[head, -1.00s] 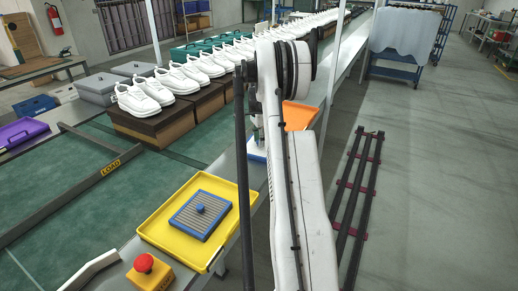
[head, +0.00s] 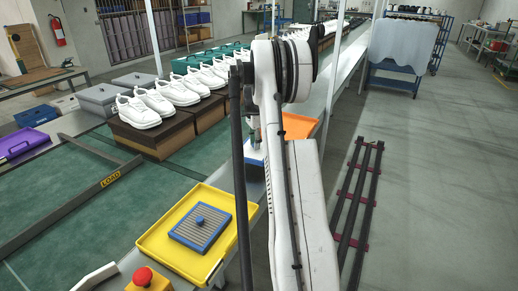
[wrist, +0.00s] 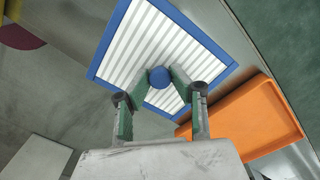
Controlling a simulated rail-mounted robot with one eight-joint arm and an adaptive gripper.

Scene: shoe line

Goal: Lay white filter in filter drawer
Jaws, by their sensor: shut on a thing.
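The white filter (wrist: 133,38) has white pleats, a blue frame and a round blue knob (wrist: 160,77) at its middle. My gripper (wrist: 158,80) is shut on that knob, with a green-padded finger on either side. In the head view my arm hides most of the white filter (head: 250,155); a corner of it shows left of the arm, above the bench edge. What lies under the filter is hidden. I cannot pick out the filter drawer in either view.
An orange tray (wrist: 250,115) lies close beside the filter; it also shows in the head view (head: 300,126). A yellow tray (head: 160,243) nearer me holds a grey filter (head: 203,232) with a blue frame. A red stop button (head: 142,276) and white shoes (head: 135,112) are left.

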